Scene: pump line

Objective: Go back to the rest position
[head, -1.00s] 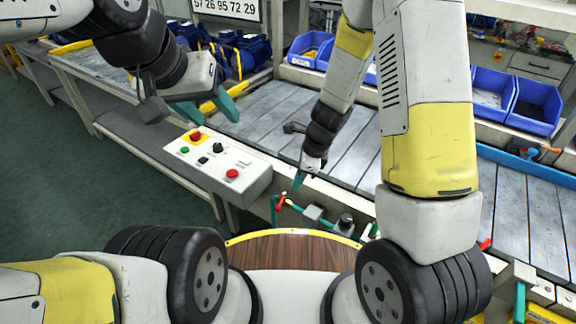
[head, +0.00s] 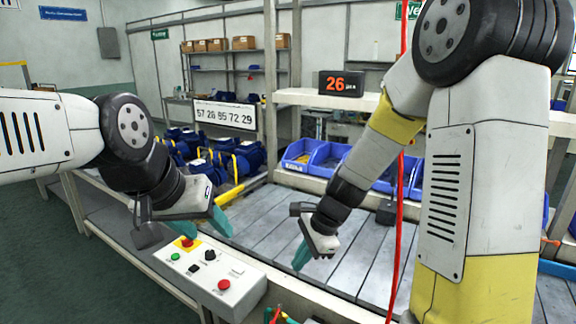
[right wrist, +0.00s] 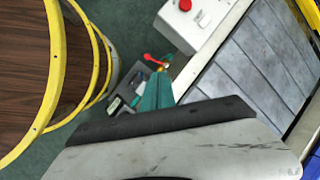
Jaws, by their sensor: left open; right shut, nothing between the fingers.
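My left gripper (head: 205,217) has teal fingers spread apart and is empty. It hangs in the air above the control box at the left of the head view. My right gripper (head: 301,256) points down over the grey slatted conveyor with its teal fingers together and nothing between them. In the right wrist view its closed fingers (right wrist: 157,92) show near the middle, with a red-handled valve (right wrist: 154,60) seen beyond them. Both grippers are apart from any object.
The white control box (head: 222,285) with several buttons stands at the conveyor's near edge. Blue pumps (head: 235,160) sit at the back left. Blue bins (head: 328,160) line the back of the conveyor (head: 370,262). A red vertical line (head: 398,200) crosses the view. A yellow-rimmed wooden top (right wrist: 22,70) is at left.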

